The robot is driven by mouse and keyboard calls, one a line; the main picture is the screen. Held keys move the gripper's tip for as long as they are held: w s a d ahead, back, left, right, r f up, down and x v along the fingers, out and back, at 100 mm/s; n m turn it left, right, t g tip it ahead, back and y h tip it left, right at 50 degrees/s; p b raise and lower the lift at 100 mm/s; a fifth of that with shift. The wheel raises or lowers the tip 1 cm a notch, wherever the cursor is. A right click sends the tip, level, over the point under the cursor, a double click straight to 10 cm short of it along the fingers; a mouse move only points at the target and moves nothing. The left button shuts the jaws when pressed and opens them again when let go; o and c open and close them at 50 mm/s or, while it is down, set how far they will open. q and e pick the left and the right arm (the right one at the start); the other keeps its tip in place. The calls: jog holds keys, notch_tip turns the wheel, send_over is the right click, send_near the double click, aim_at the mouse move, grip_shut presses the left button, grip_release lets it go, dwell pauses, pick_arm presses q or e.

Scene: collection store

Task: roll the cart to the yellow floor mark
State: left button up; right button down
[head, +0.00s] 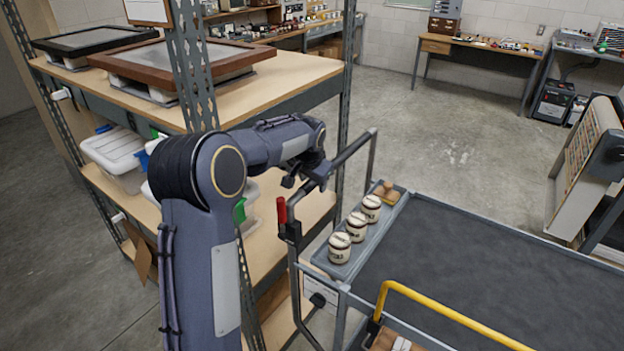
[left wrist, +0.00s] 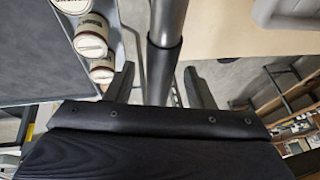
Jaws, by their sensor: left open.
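The cart (head: 470,255) has a grey frame and a dark top, and stands at the lower right. Its dark push handle (head: 352,152) rises on its left side, with a red-tipped lever (head: 281,209). My left gripper (head: 310,178) is at the handle. In the left wrist view its open fingers (left wrist: 162,88) stand on either side of the dark handle bar (left wrist: 165,35), not closed on it. The yellow floor mark is not visible in these frames. My right gripper is not in view.
Several jars (head: 356,226) stand in the cart's side tray. A yellow rail (head: 450,315) is at the cart's near side. A shelf rack (head: 290,75) with framed pieces stands close on the left. Open concrete floor (head: 440,135) lies beyond; a tilted display panel (head: 582,160) is at right.

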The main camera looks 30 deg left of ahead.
pick_arm(q)
grip_shut()
jog(key=shift+d, duration=0.1)
